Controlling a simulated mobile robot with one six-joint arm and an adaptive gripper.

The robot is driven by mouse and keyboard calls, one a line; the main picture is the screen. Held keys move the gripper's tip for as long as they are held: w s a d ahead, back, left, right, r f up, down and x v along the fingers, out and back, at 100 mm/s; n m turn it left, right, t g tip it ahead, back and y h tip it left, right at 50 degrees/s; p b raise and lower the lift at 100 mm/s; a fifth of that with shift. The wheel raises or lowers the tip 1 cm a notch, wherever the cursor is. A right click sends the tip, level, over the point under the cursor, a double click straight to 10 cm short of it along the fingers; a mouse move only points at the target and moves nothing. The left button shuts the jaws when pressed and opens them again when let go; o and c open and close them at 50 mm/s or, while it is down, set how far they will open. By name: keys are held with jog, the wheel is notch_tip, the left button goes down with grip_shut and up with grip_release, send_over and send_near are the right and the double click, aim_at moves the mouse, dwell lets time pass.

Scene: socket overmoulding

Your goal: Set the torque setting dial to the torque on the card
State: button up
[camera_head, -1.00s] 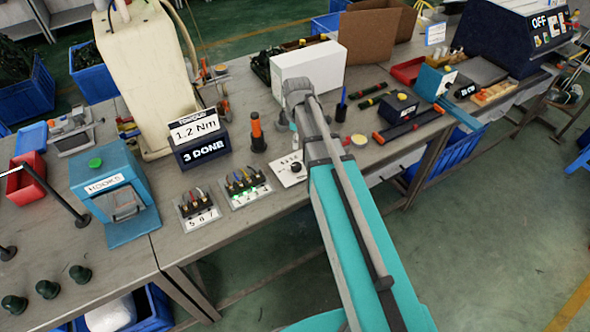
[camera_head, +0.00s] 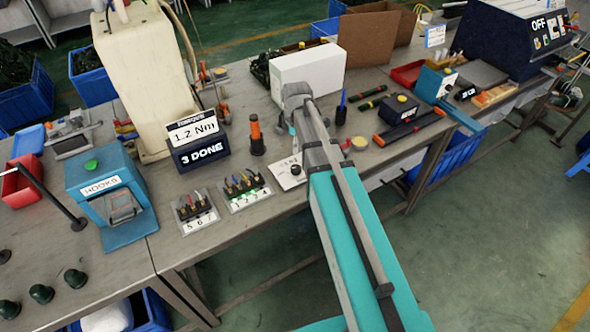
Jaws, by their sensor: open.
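The torque card (camera_head: 192,131) stands upright on the bench at left centre and reads 1.2 Nm, above a dark sign (camera_head: 202,151) reading 3 DONE. The torque setting dial (camera_head: 296,170) is a small black knob on a white plate (camera_head: 284,179) with dark marks, too small to read. My arm passes just right of the plate and may cover its edge. My gripper (camera_head: 292,129) is mostly hidden behind my arm, below the grey wrist, on the far side of the dial. Its jaws are open, and I see nothing held.
An orange-and-black screwdriver (camera_head: 256,136) stands left of the dial. Two numbered connector blocks (camera_head: 246,190) (camera_head: 196,212) sit near the front edge. A white box (camera_head: 307,70) stands behind my wrist. A blue pen (camera_head: 342,108) stands upright to the right. A blue HOOKS box (camera_head: 108,205) is far left.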

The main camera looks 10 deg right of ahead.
aim_at(296, 168)
jog(key=shift+f+b, duration=5.95)
jog(key=shift+f, duration=0.25)
jog(key=c, duration=1.1)
